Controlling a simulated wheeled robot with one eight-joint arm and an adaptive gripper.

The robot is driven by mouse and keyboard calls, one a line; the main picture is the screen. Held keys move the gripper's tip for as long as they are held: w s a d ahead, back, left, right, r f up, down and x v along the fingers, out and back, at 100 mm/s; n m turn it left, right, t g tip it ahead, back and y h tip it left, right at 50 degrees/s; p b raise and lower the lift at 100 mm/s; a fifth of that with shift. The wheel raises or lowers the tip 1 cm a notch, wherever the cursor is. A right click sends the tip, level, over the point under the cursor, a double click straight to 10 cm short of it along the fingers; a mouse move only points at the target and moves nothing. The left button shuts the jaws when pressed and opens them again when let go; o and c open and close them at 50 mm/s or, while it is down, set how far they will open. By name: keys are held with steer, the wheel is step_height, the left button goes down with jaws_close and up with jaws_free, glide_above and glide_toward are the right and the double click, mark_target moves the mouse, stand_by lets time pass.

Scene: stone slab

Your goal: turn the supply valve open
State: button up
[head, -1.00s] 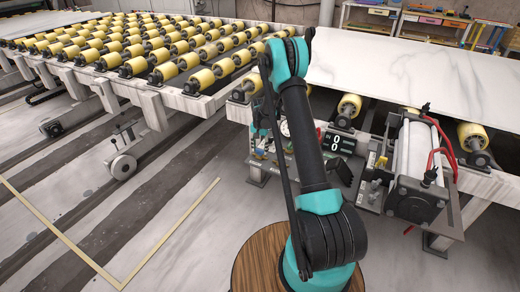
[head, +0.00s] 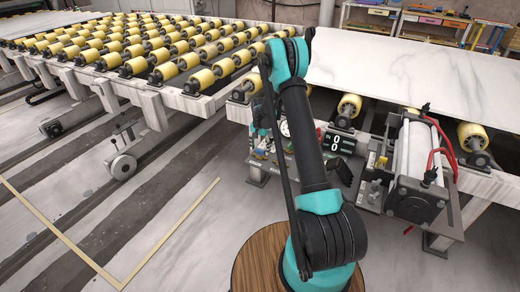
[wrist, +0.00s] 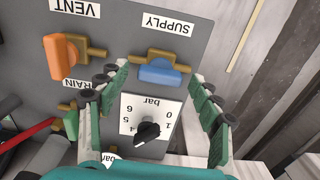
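In the wrist view the supply valve's blue handle (wrist: 160,72) sits on a brass body below the SUPPLY label (wrist: 167,24) on a grey panel (wrist: 120,30). The handle lies roughly lengthwise along the brass body. My gripper (wrist: 158,79) is open, its green-padded fingers spread to the left and right of the blue handle, with no contact visible. In the head view my arm hides most of the panel, and I cannot make out the blue handle clearly there.
An orange vent handle (wrist: 58,58) and a green drain handle (wrist: 72,122) are left of the supply valve. A black knob (wrist: 147,132) on a bar scale is just below it. In the head view a counter display (head: 339,143) and a cylinder unit (head: 415,190) stand right of my arm.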

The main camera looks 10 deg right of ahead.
mark_target(260, 150)
step_height(260, 150, up, 12)
stand_by(0.7)
steer(key=s+d+r+n+t, duration=0.1)
steer(key=s+d+r+n, duration=0.1)
steer(key=s+r, duration=0.6)
steer(key=s+d+r+n+t, duration=0.1)
steer(key=s+r+n, duration=0.15)
steer(key=s, duration=1.05)
steer(key=s+d+f+n+t, duration=0.1)
steer(key=s+f+n+t, duration=0.1)
steer(key=s, duration=1.8)
steer(key=shift+s+d+n, duration=0.25)
steer(key=shift+s+n, duration=0.1)
steer(key=shift+n, duration=0.1)
